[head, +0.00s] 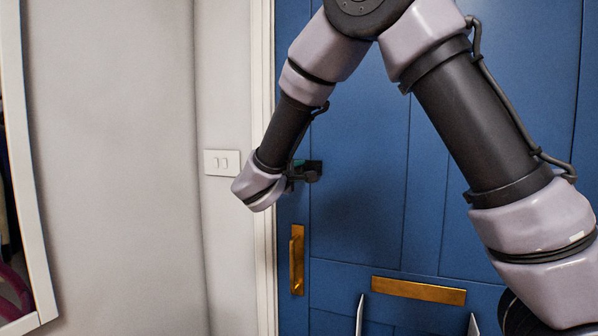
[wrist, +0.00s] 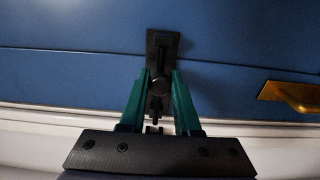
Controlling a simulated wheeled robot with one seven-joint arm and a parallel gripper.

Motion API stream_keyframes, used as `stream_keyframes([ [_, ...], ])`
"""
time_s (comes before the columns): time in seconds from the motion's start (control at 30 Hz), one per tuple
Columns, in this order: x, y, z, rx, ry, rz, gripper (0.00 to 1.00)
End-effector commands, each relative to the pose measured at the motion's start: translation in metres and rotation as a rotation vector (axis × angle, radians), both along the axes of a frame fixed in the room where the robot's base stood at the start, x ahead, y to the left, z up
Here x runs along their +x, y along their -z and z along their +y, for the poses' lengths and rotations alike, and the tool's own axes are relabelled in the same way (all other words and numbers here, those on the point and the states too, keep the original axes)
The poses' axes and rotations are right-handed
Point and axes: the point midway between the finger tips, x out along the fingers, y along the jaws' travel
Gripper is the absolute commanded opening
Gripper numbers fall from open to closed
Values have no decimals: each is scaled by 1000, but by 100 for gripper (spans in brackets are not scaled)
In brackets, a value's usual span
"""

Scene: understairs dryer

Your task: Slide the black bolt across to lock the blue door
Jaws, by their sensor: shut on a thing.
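The black bolt (head: 314,171) is mounted on the blue door (head: 360,190) near its left edge, above the brass pull handle. In the wrist view, the bolt's dark backplate (wrist: 163,43) shows beyond my fingers, with its rod running toward the white door frame. My gripper (wrist: 159,82) has its two green fingers on either side of the bolt's round knob, shut on it. In the head view my gripper (head: 300,171) is mostly hidden by my wrist. I cannot tell whether the rod's end reaches into the frame.
A brass pull handle (head: 297,260) is below the bolt and also shows in the wrist view (wrist: 292,96). A brass letter plate (head: 418,290) is lower right. A white light switch (head: 222,162) is on the wall left of the white door frame (head: 264,230). A white-framed opening stands far left.

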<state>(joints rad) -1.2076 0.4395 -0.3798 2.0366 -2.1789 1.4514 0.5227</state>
Motion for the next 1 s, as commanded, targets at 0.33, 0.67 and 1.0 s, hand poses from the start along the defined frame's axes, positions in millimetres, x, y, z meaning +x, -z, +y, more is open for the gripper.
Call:
stream_keyframes([
  [0.33, 0, 1, 0, -1, 0, 1, 0],
  [0.67, 0, 1, 0, -1, 0, 1, 0],
  [1.0, 5, 0, 14, 1, -1, -1, 0],
])
